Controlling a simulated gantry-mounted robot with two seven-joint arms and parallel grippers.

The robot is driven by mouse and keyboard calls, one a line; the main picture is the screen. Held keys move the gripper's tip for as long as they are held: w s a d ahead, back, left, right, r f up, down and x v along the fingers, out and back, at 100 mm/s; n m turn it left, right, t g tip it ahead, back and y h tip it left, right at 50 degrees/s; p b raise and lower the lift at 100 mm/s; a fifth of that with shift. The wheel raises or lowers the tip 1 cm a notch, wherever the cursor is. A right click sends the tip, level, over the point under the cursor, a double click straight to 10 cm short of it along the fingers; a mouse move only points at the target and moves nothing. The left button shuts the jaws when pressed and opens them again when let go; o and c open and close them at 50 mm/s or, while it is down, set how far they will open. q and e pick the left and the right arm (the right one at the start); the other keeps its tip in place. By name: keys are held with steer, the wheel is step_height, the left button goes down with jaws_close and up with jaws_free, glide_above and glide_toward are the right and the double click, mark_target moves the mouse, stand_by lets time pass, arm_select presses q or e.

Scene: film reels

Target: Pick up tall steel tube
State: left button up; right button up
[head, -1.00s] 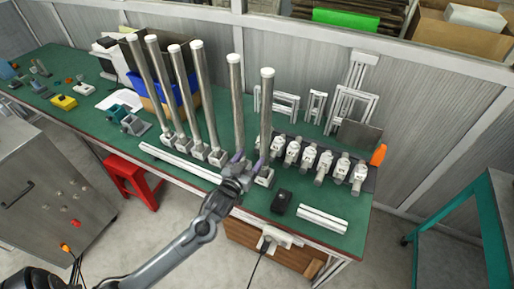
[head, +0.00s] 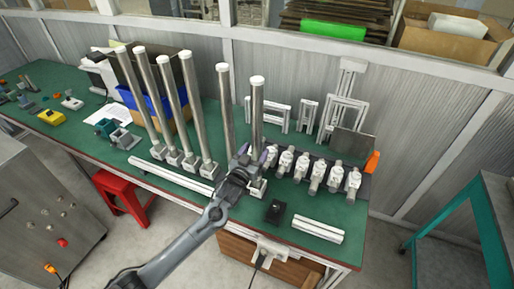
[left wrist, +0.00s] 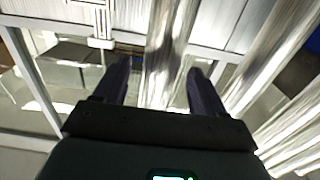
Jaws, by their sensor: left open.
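Several tall steel tubes with white caps stand upright in small white bases on the green bench. The rightmost tall tube (head: 257,112) stands by my left gripper (head: 256,155), which is level with its lower part. My left gripper is open, and its hand hides part of that tube. In the left wrist view, a blurred shiny tube (left wrist: 166,45) shows between the two dark fingers (left wrist: 158,82). I see no finger closed on it, and cannot tell how deep it sits between them. My right gripper is not in view.
Another tall tube (head: 225,105) stands close on the left. A row of white fittings (head: 316,172) lies close on the right. A black block (head: 274,212) and white profiles (head: 318,229) lie near the bench's front edge. Blue bins (head: 155,103) stand behind the left tubes.

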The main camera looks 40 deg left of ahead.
arm_select(q)
steer(key=shift+x, duration=1.15)
steer(key=shift+c, duration=0.4)
jaws_close()
steer(key=shift+r, duration=0.1)
